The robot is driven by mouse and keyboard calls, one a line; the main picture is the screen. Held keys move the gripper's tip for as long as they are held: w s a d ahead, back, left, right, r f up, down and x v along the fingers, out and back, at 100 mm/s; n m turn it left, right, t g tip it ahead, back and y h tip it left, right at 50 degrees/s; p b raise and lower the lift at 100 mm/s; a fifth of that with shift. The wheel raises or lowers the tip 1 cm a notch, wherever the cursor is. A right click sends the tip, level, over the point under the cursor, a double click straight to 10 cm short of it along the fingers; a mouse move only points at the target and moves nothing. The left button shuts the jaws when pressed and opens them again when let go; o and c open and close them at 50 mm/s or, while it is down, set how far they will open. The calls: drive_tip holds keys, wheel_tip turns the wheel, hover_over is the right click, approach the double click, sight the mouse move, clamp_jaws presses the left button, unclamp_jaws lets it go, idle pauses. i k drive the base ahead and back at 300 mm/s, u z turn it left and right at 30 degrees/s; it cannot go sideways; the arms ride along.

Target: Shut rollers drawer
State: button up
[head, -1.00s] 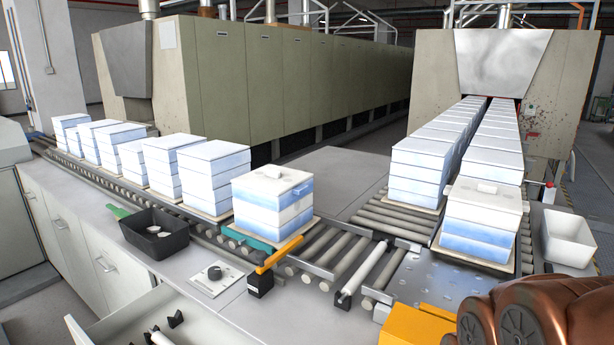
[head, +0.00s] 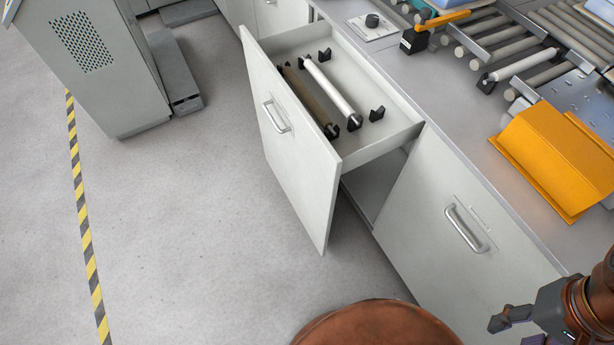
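The rollers drawer (head: 291,165) stands pulled out from the white counter in the head view. Its tall white front carries a metal handle (head: 276,117). Inside lie a brown roller (head: 308,99) and a white roller (head: 330,92), with black holders around them; one pair of holders on the right looks empty. My gripper (head: 500,325) is partly in view at the bottom right, apart from the drawer. Its dark fingers show only in part, so its opening is unclear.
A closed cabinet front with a handle (head: 470,229) sits right of the drawer. An orange cover (head: 560,160) and a roller conveyor (head: 510,55) are on the counter (head: 460,120). A grey cabinet (head: 100,70) stands at left. The floor (head: 190,240) before the drawer is clear.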

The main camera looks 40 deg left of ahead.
sight(308, 162)
drive_tip(key=z, duration=0.35)
drive_tip(key=k, duration=0.8)
drive_tip(key=u, duration=0.65)
drive_tip(key=i, duration=0.75)
drive_tip(key=u, duration=1.25)
drive_tip(key=i, duration=0.3)
drive_tip(key=u, duration=0.2)
drive_tip(key=k, duration=0.5)
drive_tip(key=u, duration=1.45)
drive_tip(key=i, duration=0.35)
drive_tip(key=u, duration=0.15)
